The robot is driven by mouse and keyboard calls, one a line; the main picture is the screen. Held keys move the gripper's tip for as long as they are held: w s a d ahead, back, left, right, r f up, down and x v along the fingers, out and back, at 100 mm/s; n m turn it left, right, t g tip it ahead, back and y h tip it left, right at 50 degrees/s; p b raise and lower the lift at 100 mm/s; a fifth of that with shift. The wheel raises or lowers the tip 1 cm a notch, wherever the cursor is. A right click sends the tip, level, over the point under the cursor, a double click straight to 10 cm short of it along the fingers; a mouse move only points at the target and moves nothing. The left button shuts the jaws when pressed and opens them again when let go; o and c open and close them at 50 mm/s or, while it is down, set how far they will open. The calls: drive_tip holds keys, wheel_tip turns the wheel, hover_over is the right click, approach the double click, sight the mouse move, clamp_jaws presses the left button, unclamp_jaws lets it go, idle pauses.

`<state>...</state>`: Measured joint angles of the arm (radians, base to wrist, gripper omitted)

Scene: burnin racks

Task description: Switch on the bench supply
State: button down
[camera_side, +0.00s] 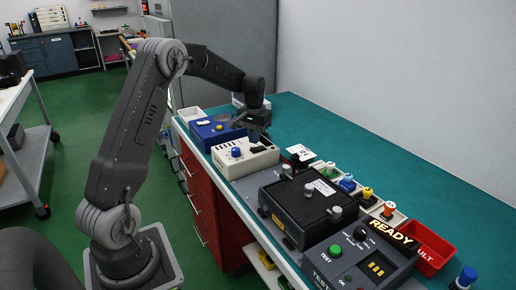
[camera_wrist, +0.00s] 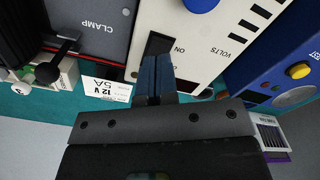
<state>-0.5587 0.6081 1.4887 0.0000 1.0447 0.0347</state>
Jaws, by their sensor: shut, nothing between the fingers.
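The bench supply (camera_side: 238,163) is a cream box with a blue knob (camera_side: 236,153) on top. In the wrist view the supply (camera_wrist: 220,40) shows a black rocker switch (camera_wrist: 157,44) beside the word ON, and slots beside the word VOLTS. My gripper (camera_side: 257,138) is over the supply's far right part. In the wrist view the shut fingertips (camera_wrist: 155,62) overlap the lower end of the switch, with nothing between them. I cannot tell whether they touch it, and the fingers hide part of it.
A blue box (camera_side: 216,130) with a yellow button (camera_wrist: 299,71) stands beside the supply. On the other side is a black clamp fixture (camera_side: 300,208). A 12 V 5 A label (camera_wrist: 106,89) lies by the supply. Small bins with coloured connectors, a red bin (camera_side: 436,262) and a READY tester (camera_side: 365,262) stand nearer.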

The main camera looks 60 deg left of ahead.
sight(255, 148)
drive_tip(key=shift+f, duration=1.35)
idle(1.1)
drive_tip(key=shift+r, duration=3.55)
